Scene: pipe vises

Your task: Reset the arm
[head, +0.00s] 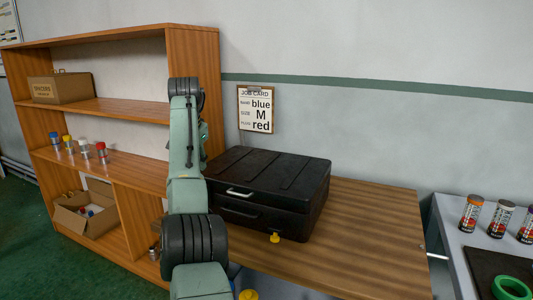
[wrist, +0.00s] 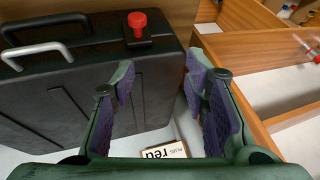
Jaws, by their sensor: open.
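My green arm stands upright in the middle of the head view, in front of the shelf and beside the black case (head: 268,178). My gripper (wrist: 161,72) shows in the wrist view with its two purple-padded fingers wide apart and nothing between them. Its fingers reach over the gap between the black case (wrist: 60,105) and the wooden shelf (wrist: 260,48). They appear clear of both. In the head view the fingers are hidden behind my arm.
A red knob (wrist: 137,20) is at the case's edge. A yellow knob (head: 275,238) is near the case's front. A job card (head: 256,109) hangs on the wall, reading blue, M, red. The wooden table (head: 375,235) is bare right of the case. Several cans (head: 470,213) stand far right.

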